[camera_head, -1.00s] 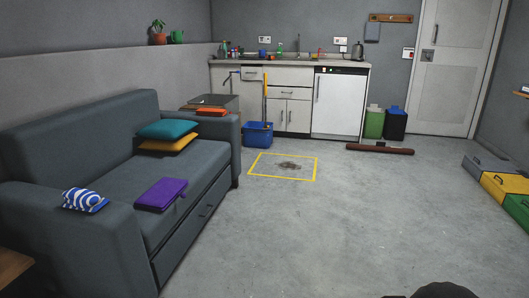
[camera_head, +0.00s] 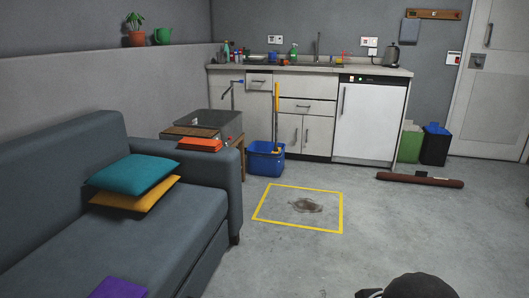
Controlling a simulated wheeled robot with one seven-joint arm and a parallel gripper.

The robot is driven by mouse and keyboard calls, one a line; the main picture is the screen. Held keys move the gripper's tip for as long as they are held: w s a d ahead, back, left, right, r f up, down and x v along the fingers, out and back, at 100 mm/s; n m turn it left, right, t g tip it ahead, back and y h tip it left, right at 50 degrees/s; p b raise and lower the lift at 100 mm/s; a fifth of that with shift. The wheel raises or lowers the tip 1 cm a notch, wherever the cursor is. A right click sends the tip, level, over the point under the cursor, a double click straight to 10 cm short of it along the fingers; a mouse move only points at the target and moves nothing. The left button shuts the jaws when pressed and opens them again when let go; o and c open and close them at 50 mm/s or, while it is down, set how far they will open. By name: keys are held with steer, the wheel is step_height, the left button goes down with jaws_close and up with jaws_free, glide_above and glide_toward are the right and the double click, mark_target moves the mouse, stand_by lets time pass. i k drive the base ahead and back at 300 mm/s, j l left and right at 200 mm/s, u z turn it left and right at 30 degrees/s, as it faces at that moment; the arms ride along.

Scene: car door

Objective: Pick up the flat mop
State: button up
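A long yellow handle (camera_head: 277,110) stands upright in a blue bucket (camera_head: 266,158) in front of the kitchen cabinets. It looks like the mop's handle, but the bucket hides its lower end, so I cannot see a flat head. My gripper is not in view. Only a dark rounded part of my own body shows at the bottom edge.
A grey sofa (camera_head: 185,225) with cushions fills the left. A yellow floor outline (camera_head: 341,212) surrounds a dark stain. A brown roll (camera_head: 415,180) lies before green (camera_head: 409,146) and blue-lidded black (camera_head: 434,148) bins. The floor at centre right is clear.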

mark_target(277, 150)
steer(key=i, duration=2.45)
steer(key=i+z, duration=0.1)
steer(key=i, duration=0.6)
steer(key=i+j+z, duration=0.1)
steer(key=i, duration=0.6)
steer(key=i+j+z, duration=0.1)
steer(key=i, duration=0.6)
steer(key=i+j+z, duration=0.15)
steer(key=i, duration=0.25)
steer(key=j, duration=0.1)
